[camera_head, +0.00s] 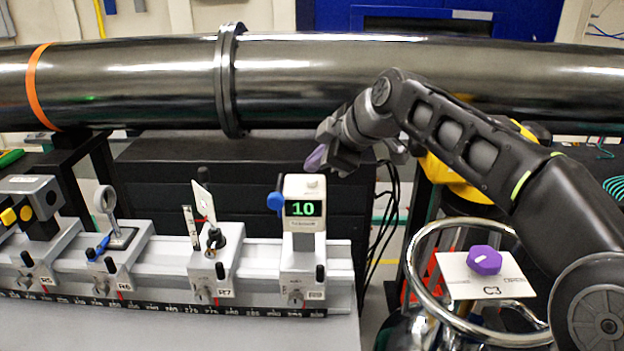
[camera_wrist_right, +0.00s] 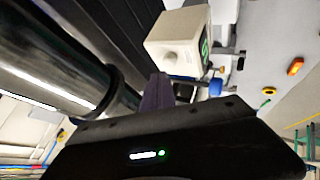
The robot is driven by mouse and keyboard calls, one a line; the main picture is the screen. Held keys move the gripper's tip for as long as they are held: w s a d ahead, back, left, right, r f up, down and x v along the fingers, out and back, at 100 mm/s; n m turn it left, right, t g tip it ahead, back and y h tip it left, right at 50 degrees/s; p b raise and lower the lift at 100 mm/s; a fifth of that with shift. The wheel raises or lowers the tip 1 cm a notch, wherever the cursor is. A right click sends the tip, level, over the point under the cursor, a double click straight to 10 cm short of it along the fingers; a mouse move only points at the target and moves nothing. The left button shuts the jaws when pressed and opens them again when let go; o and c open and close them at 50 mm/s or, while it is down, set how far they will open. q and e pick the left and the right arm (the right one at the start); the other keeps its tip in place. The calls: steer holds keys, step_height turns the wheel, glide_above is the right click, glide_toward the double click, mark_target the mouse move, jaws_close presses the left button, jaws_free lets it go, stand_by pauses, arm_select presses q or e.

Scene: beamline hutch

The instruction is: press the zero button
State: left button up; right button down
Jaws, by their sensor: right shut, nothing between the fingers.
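A white meter box (camera_head: 303,217) with a green "10" on its display stands on a carrier at the right end of the rail. A small pale round button (camera_head: 313,182) sits on its top face; I take it for the zero button. My right gripper (camera_head: 316,160) is just above and behind the box, shut and empty, its purple fingertips apart from the button. In the right wrist view the box (camera_wrist_right: 185,35) shows beyond the purple fingertips (camera_wrist_right: 157,92), with the button (camera_wrist_right: 170,57) faint on its near face. My left gripper is out of view.
A blue knob (camera_head: 275,201) is on the box's left side. Several optics carriers, one holding a white plate (camera_head: 203,201), stand along the rail to the left. A large dark pipe (camera_head: 330,80) runs behind. A purple knob (camera_head: 484,260) on a C3 plate is at right.

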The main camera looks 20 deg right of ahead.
mark_target(316, 181)
steer(key=shift+f, duration=0.15)
stand_by(0.5)
steer(key=shift+f+b, duration=0.25)
steer(key=shift+b, duration=0.25)
steer(key=shift+f+b, duration=0.5)
stand_by(0.5)
steer(key=shift+r, duration=0.1)
steer(key=shift+r+p, duration=0.7)
steer(key=shift+r, duration=0.1)
steer(key=shift+r, duration=0.1)
steer(key=shift+r+p, duration=2)
steer(key=shift+r, duration=0.45)
